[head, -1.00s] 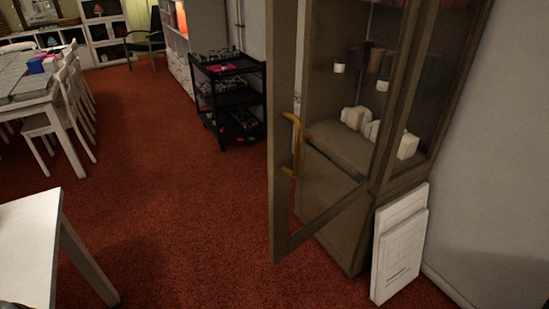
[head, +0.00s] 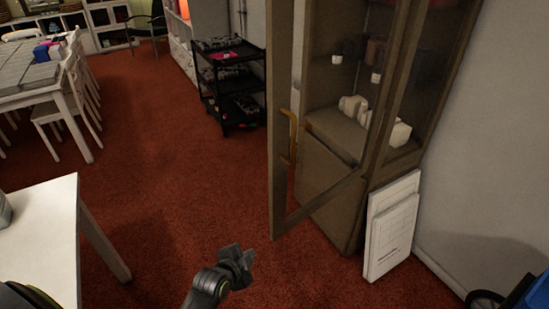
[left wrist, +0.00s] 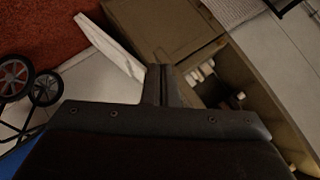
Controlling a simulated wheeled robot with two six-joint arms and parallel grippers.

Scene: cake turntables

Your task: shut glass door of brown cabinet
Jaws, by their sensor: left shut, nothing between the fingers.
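The brown cabinet (head: 335,185) stands at the right of the head view. Its glass door (head: 281,160) is swung open towards me, with a brass-coloured handle (head: 291,135) on its frame. White and dark items show on the shelves inside. My left gripper (head: 245,258) is low in the head view, in front of and left of the door's lower corner, apart from it in the picture. It is shut and empty. In the left wrist view its closed fingers (left wrist: 160,84) appear over the cabinet (left wrist: 165,25). My right gripper is not in view.
White panels (head: 390,232) lean by the cabinet's right side. A wheeled blue thing (head: 525,292) is at the lower right. A white table (head: 50,230) is at the left, a black cart (head: 228,85) behind the door. Red carpet between them is clear.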

